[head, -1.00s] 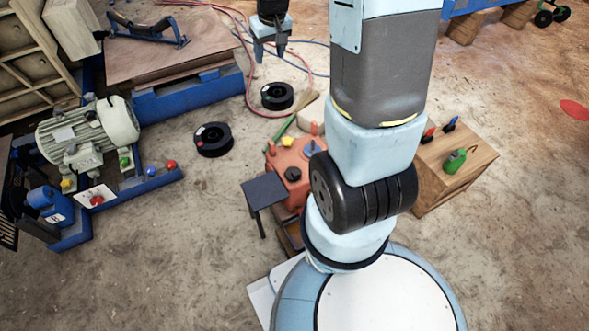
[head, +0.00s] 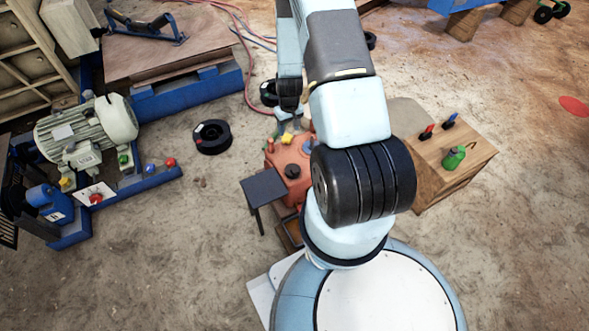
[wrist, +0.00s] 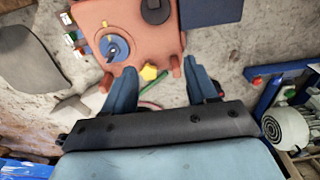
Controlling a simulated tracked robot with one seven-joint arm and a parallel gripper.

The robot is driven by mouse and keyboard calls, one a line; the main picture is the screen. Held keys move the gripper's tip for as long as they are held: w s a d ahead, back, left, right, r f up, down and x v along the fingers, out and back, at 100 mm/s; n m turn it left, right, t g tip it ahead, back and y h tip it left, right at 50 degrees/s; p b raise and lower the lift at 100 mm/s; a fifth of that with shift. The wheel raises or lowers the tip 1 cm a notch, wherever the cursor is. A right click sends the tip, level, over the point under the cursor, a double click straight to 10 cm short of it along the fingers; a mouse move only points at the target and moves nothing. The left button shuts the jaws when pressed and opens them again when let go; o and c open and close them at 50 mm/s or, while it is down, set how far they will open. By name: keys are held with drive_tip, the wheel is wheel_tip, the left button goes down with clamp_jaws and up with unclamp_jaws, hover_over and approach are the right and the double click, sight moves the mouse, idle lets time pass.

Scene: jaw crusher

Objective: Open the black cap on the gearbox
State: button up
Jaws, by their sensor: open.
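In the wrist view the gearbox (wrist: 135,28) is at the top, with the black cap (wrist: 155,10) at the picture's upper edge. My gripper (wrist: 160,65) is open and empty, its two blue fingers apart. It hangs near the gearbox's far side, away from the cap. A yellow star-shaped knob (wrist: 149,71) shows between the fingers; I cannot tell its height relative to them.
A dark square plate on legs (head: 263,187) stands left of the gearbox. A blue round part with a lever (wrist: 113,48) is on the gearbox. A black spool (head: 211,136) lies on open floor at left.

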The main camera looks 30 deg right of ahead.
approach(295, 170)
drive_tip(key=shift+g, duration=0.3)
drive_tip(key=f, duration=0.8)
drive_tip(key=shift+w+f, duration=0.25)
drive_tip(key=shift+f, duration=0.15)
drive_tip(key=shift+c, duration=0.3)
clamp_jaws()
